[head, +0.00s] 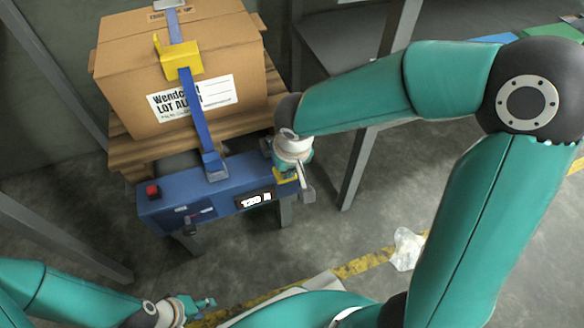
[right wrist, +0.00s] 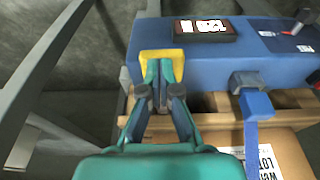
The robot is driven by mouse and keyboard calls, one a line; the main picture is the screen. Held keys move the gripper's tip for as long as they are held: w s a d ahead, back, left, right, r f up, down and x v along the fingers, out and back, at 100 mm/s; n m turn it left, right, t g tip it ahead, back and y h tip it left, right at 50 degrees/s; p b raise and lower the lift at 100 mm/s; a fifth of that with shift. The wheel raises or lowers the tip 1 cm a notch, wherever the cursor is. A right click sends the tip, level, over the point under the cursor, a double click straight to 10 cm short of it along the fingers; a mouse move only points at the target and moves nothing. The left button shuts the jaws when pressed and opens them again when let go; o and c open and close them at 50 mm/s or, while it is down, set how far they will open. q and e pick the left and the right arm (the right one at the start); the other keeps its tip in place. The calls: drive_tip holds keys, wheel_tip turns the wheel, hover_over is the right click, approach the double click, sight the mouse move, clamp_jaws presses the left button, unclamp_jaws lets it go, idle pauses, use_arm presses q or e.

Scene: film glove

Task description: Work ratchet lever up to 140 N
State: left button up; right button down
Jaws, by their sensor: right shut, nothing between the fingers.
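A yellow U-shaped ratchet lever (head: 286,178) sits at the right end of a blue tensioner beam (head: 165,208); the lever also shows in the right wrist view (right wrist: 178,62). My right gripper (head: 305,186) is at that end of the beam. In the right wrist view its fingers (right wrist: 160,90) are shut with nothing between them, inside or against the yellow frame; contact is unclear. A display (head: 254,200) on the beam reads roughly 120-odd N, its last digit blurred. A blue strap (head: 192,115) runs from the beam over the carton. My left gripper (head: 205,304) is low at left, its finger opening unclear.
The carton (head: 120,75) stands on a wooden pallet (head: 125,155), a yellow corner piece (head: 182,62) under the strap. A red button (head: 152,190) is on the beam's left end. Grey posts (head: 375,125) stand close right. Crumpled film (head: 407,248) lies on the floor.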

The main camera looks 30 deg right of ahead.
drive_tip(key=shift+s+f, duration=0.3)
drive_tip(key=shift+f, duration=0.15)
idle(0.3)
wheel_tip(320, 180, up, 6)
drive_tip(key=p, duration=0.3)
drive_tip(key=shift+w+f+p, duration=0.15)
drive_tip(key=shift+p, duration=0.15)
drive_tip(key=s+r+p, duration=0.2)
drive_tip(key=s+r, duration=0.3)
drive_tip(key=r, duration=0.2)
drive_tip(key=shift+a+r+p, duration=0.25)
drive_tip(key=shift+a+p, duration=0.1)
